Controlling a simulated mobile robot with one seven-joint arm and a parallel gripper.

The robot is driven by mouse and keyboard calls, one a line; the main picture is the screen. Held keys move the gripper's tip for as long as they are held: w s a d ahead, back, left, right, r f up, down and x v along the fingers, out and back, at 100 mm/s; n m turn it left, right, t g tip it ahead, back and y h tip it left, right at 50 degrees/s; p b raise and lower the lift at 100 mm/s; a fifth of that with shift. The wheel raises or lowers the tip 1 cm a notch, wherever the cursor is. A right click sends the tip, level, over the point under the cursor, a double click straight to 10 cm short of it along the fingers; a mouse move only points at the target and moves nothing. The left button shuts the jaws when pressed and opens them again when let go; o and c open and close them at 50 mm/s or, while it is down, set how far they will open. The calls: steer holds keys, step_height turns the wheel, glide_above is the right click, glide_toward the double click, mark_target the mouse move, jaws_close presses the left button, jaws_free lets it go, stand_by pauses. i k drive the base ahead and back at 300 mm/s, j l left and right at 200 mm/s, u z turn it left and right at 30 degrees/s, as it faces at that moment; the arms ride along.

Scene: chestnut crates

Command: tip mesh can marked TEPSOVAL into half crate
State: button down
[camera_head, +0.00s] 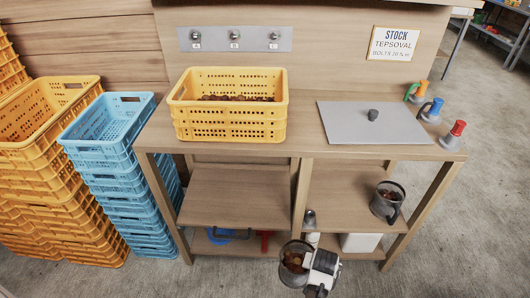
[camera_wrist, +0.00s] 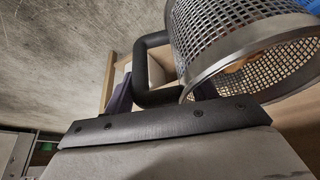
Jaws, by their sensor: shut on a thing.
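A grey mesh can (camera_head: 293,264) with brown chestnuts in it hangs in front of the bench. My gripper (camera_head: 312,264) is shut on its black handle (camera_wrist: 146,62). In the wrist view the can (camera_wrist: 236,50) shows its metal rim and perforated wall, and little of its contents. No marking can be read on it. A yellow crate (camera_head: 229,131) stands on the bench top, behind and left of my gripper, with chestnuts low inside. A second mesh can (camera_head: 377,207) with brown contents and a black handle stands on the right shelf.
A sign (camera_head: 394,43) reads STOCK TEPSOVAL. A grey plate (camera_head: 345,128) with a dark knob lies right of the crate. Several coloured-handled items (camera_head: 432,110) stand at the bench's right end. Blue (camera_head: 107,131) and yellow (camera_head: 49,150) crate stacks stand left. The left shelf (camera_head: 238,196) is clear.

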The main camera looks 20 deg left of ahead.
mark_target(224, 104)
steer(key=k+j, duration=0.1)
steer(key=j, duration=0.7)
steer(key=k+j, duration=0.1)
steer(key=j, duration=1.5)
steer(key=k+j, duration=0.15)
steer(key=j, duration=0.65)
steer(key=k+j+z, duration=0.1)
steer(key=j+z, duration=0.2)
steer(key=j, duration=0.15)
steer(key=z, duration=1.3)
